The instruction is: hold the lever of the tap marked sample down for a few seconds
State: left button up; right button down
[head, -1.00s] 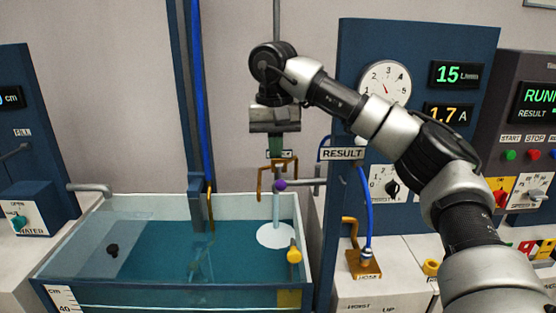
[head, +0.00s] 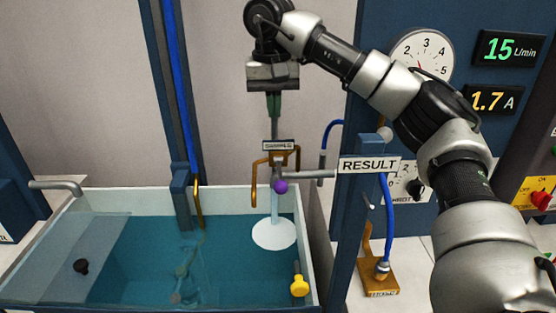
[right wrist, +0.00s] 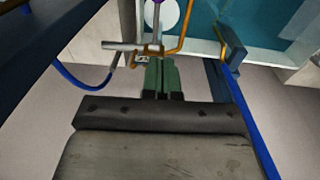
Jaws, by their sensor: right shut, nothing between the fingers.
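The tap labelled as sample (head: 279,146) hangs over the water tank, with a brass bracket around it and a purple ball (head: 281,186) at its front. A pale column (head: 275,208) stands below the ball, down to a white disc on the water. My left gripper is out of view.
The tank (head: 60,210) holds teal water, with a yellow knob (head: 299,287) at its right. A blue post with a RESULT sign (head: 370,165) stands right of the tap. A blue hose (head: 173,90) runs down at the left. Gauges and displays stand behind my right arm.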

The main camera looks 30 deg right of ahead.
jog(key=p, duration=0.1)
send_near(278, 167)
notch_tip(278, 167, down, 3)
jog(key=s+a, duration=0.2)
jog(key=s, duration=0.1)
jog(key=shift+s+a+f+p, duration=0.1)
jog(key=shift+s+f+p, duration=0.1)
jog(key=shift+s+f, duration=0.3)
jog(key=shift+s+a+f+p, duration=0.15)
jog(key=shift+f, duration=0.55)
jog(key=shift+s+f, duration=0.15)
jog(key=shift+f, duration=0.05)
jog(key=shift+a+f, duration=0.1)
jog(key=shift+f, duration=0.05)
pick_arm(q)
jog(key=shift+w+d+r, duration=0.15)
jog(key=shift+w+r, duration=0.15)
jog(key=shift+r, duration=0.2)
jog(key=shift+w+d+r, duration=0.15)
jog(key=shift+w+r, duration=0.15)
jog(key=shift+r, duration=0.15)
